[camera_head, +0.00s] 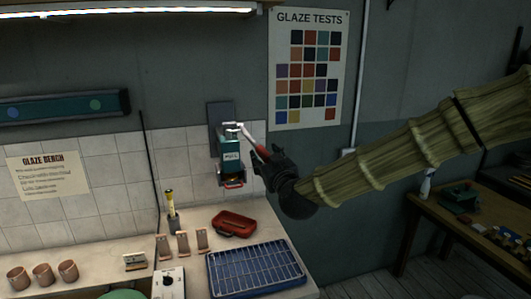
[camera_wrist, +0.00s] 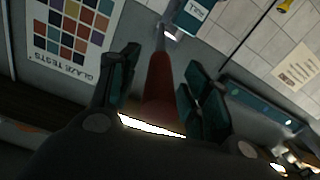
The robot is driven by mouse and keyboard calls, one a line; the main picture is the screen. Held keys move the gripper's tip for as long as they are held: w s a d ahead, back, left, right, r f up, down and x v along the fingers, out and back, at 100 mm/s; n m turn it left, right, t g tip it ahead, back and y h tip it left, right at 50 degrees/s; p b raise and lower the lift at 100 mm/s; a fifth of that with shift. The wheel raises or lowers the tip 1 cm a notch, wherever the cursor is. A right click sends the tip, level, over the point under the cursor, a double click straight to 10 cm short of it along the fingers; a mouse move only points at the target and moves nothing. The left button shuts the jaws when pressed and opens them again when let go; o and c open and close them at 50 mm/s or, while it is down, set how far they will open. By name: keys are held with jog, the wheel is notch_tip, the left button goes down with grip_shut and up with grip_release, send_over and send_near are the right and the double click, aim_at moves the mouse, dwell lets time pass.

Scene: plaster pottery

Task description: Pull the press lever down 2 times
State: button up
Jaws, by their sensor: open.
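The press (camera_head: 230,160) is a teal body on a dark plate fixed to the tiled wall; its body also shows at the top of the wrist view (camera_wrist: 194,14). Its lever (camera_head: 262,152) has a red grip on a pale metal arm and slants down to the right. My gripper (camera_head: 264,168) is at the outer end of the lever. In the wrist view the red lever grip (camera_wrist: 158,77) runs between my two open fingers (camera_wrist: 150,90). I cannot tell whether either finger touches it. A small red-handled drawer (camera_head: 233,184) is at the press's foot.
Below the press, the bench holds a red tray (camera_head: 234,223), a blue rack (camera_head: 256,270), several clay cups (camera_head: 43,274) and a yellow-handled tool (camera_head: 171,202). A second table (camera_head: 470,225) stands at right.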

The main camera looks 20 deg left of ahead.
jog(key=shift+w+a, duration=0.3)
jog(key=shift+w, duration=0.1)
jog(key=shift+c, duration=0.5)
grip_shut()
jog(key=shift+f, duration=0.1)
